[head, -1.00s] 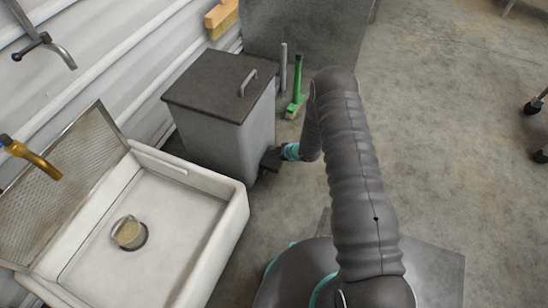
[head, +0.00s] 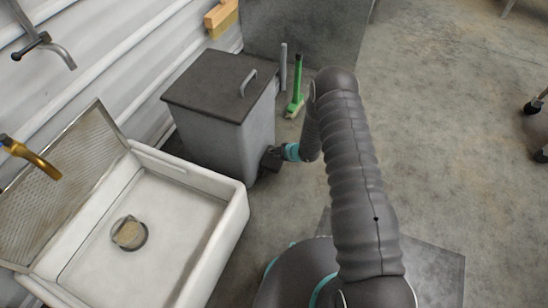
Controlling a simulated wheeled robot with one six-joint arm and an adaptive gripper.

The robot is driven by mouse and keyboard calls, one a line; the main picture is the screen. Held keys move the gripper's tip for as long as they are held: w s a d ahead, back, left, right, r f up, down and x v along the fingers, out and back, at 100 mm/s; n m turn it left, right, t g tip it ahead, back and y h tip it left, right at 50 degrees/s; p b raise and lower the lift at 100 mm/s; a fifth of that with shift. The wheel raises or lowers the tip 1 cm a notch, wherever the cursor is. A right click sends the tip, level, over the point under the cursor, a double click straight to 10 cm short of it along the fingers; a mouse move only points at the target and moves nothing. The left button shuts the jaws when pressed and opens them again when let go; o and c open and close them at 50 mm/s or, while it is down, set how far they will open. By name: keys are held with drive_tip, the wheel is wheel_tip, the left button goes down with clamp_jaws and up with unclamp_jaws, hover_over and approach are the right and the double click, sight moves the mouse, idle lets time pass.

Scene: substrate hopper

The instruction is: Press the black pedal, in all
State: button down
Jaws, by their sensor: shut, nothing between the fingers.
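A grey hopper bin (head: 222,140) with a dark flat lid (head: 212,82) stands left of centre, beyond the sink. The lid is down and has a light handle (head: 248,83) on its right side. My gripper (head: 268,162) is low at the bin's front right lower corner, small and dark in the view. It looks close to the bin's side; I cannot tell whether it touches anything. Its fingers are shut with nothing between them. I cannot make out the black pedal; the area at the bin's foot by my gripper is dark and partly hidden.
A white sink (head: 160,240) with a drain stands at the lower left, below a brass tap (head: 30,157). A green brush (head: 296,88) and a grey rod (head: 283,66) stand behind the bin.

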sight(275, 158)
drive_tip(key=shift+f+b, duration=0.4)
drive_tip(key=shift+b, duration=0.05)
drive_tip(key=shift+f+b, duration=1.55)
drive_tip(key=shift+f, duration=0.1)
idle(1.8)
drive_tip(key=shift+r, duration=0.1)
drive_tip(key=shift+r+p, duration=0.95)
drive_tip(key=shift+r, duration=1.05)
drive_tip(key=shift+r+p, duration=1.2)
drive_tip(key=shift+r, duration=1.3)
